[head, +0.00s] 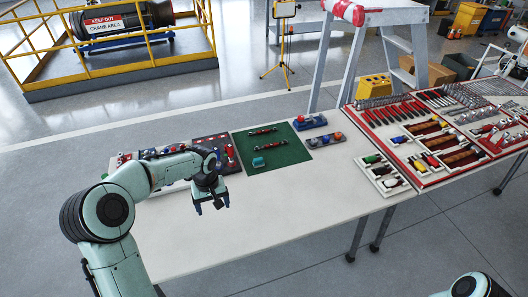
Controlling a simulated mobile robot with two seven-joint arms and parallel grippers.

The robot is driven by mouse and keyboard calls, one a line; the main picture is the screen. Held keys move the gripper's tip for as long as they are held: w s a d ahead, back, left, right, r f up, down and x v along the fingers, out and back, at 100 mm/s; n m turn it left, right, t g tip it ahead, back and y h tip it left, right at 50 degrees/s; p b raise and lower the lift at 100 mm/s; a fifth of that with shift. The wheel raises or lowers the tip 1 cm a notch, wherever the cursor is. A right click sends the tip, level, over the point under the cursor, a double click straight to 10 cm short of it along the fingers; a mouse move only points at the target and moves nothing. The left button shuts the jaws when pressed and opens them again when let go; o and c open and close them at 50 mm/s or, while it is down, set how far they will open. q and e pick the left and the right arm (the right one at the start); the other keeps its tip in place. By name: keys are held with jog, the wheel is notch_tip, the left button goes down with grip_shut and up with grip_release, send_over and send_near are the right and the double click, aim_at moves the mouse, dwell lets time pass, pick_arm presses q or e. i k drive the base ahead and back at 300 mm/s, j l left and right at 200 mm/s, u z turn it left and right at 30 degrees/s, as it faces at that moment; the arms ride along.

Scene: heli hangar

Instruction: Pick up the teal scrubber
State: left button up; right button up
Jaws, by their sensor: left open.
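The teal scrubber (258,162) is a small teal block on the dark green mat (289,156), near the mat's left front part. My left gripper (211,207) points down over the white table, in front and to the left of the scrubber, apart from it. Its jaws are open, with nothing visible between them. Only a part of my right arm shows at the bottom right edge; its gripper is out of view.
Two red-and-dark tools (263,131) lie on the mat. A dark tray (214,150) of small parts is to its left, and blue holders (310,122) are to its right. Tool-filled red trays (432,127) cover the right side. The white table's front (290,220) is clear.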

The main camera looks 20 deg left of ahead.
aim_at(258, 163)
jog(key=i, duration=1.2)
